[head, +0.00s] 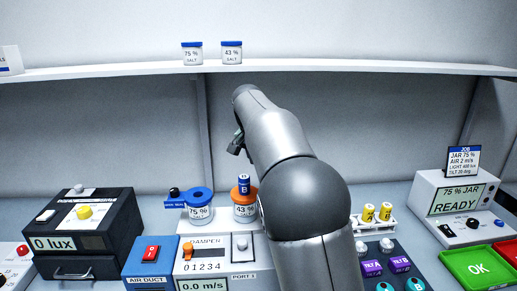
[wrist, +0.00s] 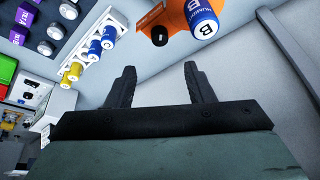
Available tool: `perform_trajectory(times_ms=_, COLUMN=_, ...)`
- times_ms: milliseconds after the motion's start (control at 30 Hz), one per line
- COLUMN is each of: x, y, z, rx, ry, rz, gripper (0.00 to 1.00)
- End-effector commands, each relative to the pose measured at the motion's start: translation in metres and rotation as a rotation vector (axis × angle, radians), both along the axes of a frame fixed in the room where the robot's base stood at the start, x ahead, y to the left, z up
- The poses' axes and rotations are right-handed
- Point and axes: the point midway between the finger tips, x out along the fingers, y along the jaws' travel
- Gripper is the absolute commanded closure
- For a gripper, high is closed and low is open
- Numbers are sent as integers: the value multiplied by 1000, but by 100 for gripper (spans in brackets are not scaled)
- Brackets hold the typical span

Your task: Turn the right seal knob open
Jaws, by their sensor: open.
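The seal knob on the right is most likely the black knob (wrist: 160,37) on an orange surface in the wrist view; my arm hides that area in the head view. Beside it is a blue-and-white cylinder marked B (wrist: 201,20). In the head view it stands on an orange-topped 43 % jar (head: 245,211). Another black knob (head: 174,192) is left of the blue-topped 75 % jar (head: 199,211). My gripper (wrist: 158,78) is open and empty, its fingers apart from the knob. In the head view it hangs above the jars (head: 237,145).
A damper box (head: 205,265) stands in front of the jars, with a black lux box (head: 90,235) to the left. A white rack (head: 372,228) with yellow cells is right of my arm. The shelf (head: 330,66) runs behind, above open space.

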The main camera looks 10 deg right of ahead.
Motion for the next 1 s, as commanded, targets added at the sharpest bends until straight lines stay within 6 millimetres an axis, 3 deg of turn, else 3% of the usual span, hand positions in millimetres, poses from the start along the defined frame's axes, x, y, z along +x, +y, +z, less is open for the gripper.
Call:
perform_trajectory(times_ms=200, x=-13, y=9, z=39, rx=1, ry=-2, rz=1, gripper=52)
perform_trajectory(times_ms=400, x=-19, y=12, z=54, rx=1, ry=-1, rz=0, gripper=52)
perform_trajectory(times_ms=800, x=-23, y=10, z=54, rx=3, ry=7, rz=5, gripper=52)
perform_trajectory(times_ms=933, x=-49, y=-4, z=42, rx=23, ry=48, rz=54, gripper=52)
perform_trajectory(times_ms=1000, x=-77, y=-15, z=28, rx=41, ry=88, rz=109, gripper=52)
